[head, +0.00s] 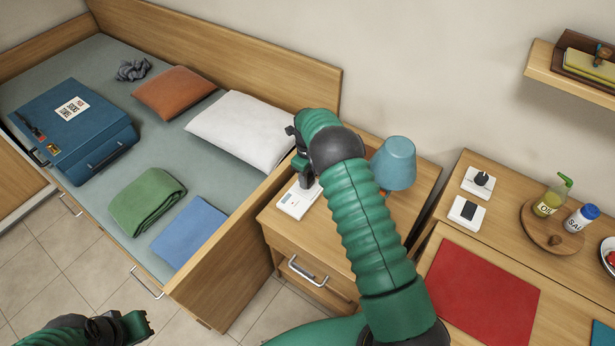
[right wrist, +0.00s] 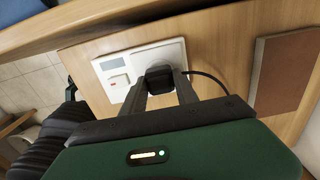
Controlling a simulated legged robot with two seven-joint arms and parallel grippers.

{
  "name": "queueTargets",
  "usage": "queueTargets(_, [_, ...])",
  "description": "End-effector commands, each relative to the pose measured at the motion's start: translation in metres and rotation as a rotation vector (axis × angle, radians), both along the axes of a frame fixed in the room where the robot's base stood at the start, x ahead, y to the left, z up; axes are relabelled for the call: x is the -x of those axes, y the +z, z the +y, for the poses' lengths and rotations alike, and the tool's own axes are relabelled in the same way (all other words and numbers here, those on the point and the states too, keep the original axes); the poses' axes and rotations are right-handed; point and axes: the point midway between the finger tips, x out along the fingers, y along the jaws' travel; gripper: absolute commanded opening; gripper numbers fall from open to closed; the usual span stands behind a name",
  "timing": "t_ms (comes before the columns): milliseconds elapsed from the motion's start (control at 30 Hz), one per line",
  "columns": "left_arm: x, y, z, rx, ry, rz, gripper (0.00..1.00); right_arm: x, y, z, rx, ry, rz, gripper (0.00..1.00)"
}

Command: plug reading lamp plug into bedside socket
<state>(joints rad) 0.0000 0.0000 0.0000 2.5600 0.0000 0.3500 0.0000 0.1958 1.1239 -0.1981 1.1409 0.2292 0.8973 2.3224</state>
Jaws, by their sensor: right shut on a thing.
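The bedside socket (head: 296,201) is a white plate on top of the bedside cabinet, partly hidden by my right arm in the head view. In the right wrist view the socket plate (right wrist: 116,80) has a grey panel and a small switch with a red mark. My right gripper (right wrist: 163,88) is shut on the black lamp plug (right wrist: 158,77). The plug is over the socket's round outlet; I cannot tell how deep it sits. Its black cord (right wrist: 206,76) curves to the right. The blue-shaded reading lamp (head: 394,162) stands behind my right arm. My left gripper (head: 140,326) is far from the socket, at bottom left.
The bed's wooden end panel (head: 228,262) rises left of the cabinet. A brown flat thing (right wrist: 287,75) lies on the cabinet top. On the right, a counter holds two white plates, one with a black plug (head: 481,178), and a round tray (head: 540,236) with bottles.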

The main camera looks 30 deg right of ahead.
Motion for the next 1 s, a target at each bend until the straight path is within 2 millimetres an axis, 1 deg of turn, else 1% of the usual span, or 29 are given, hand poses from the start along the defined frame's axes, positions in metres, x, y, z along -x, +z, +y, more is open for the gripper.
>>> queueTargets(667, [0.000,-0.006,0.000,0.000,0.000,0.000,0.00,0.000,-0.011,0.000,0.000,0.000,0.000,0.00])
queueTargets(700, [0.000,-0.005,0.000,0.000,0.000,0.000,0.00,0.000,-0.010,0.000,0.001,0.000,0.000,0.41])
queueTargets(867, [0.000,-0.005,0.000,0.000,0.000,0.000,0.00,0.000,-0.010,0.000,0.000,0.000,0.000,0.61])
queueTargets(1000, [0.000,-0.005,0.000,0.000,0.000,0.000,0.00,0.000,-0.010,0.000,0.000,0.000,0.000,0.61])
